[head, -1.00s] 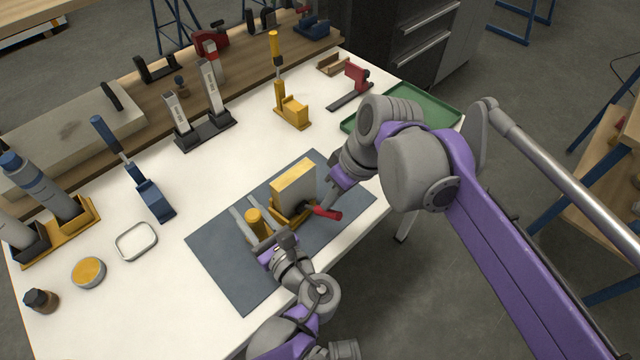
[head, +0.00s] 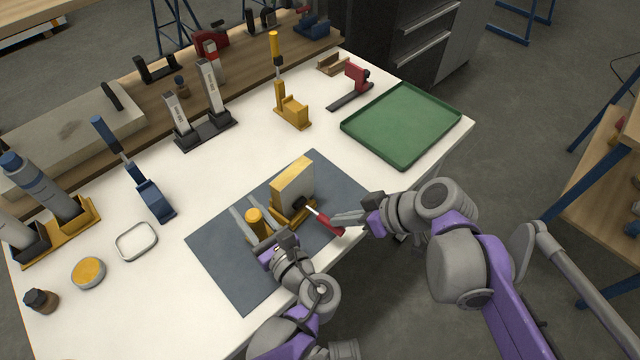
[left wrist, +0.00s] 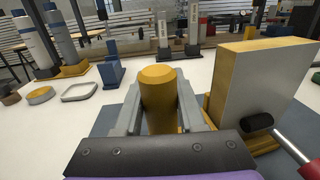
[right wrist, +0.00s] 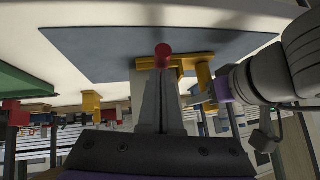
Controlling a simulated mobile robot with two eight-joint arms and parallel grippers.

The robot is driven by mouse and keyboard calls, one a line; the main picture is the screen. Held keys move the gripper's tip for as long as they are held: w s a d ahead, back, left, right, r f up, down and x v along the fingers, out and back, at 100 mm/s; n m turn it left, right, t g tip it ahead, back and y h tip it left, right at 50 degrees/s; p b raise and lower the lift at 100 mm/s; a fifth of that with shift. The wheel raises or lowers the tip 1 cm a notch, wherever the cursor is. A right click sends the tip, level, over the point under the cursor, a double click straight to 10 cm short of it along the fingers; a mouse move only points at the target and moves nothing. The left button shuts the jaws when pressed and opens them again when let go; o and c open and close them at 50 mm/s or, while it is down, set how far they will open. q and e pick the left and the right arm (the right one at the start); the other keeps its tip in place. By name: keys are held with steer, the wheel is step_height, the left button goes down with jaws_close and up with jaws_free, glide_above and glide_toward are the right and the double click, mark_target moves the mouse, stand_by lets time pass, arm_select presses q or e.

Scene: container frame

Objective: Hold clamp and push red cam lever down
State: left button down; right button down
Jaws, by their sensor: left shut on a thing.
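The yellow clamp (head: 293,187) stands on the grey mat with a block that has a pale face. Its yellow post (head: 258,226) is between the fingers of my left gripper (head: 247,210), which is shut on it; the left wrist view shows the post (left wrist: 158,92) with one finger on each side. The red cam lever (head: 331,228) slopes down to the right from a black hub on the block. My right gripper (head: 338,217) is shut and empty, its tips at the red grip. In the right wrist view the red lever end (right wrist: 163,55) shows just beyond the fingertips; contact is unclear.
The grey mat (head: 225,262) lies near the table's front edge. A green tray (head: 402,125) is at the right. A yellow toggle clamp (head: 291,110), a blue one (head: 152,195), a white dish (head: 136,241) and a round tin (head: 88,272) stand behind and to the left.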

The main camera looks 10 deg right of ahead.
steer(key=shift+s+f, duration=0.1)
steer(key=shift+s, duration=0.05)
stand_by(0.5)
arm_select(q)
steer(key=shift+f, duration=0.1)
arm_select(e)
steer(key=w+r+v, duration=0.1)
steer(key=v, duration=1.2)
steer(key=shift+a, duration=0.25)
steer(key=shift+w+r, duration=0.1)
arm_select(q)
steer(key=shift+c, duration=2.1)
jaws_free()
steer(key=shift+s, duration=0.1)
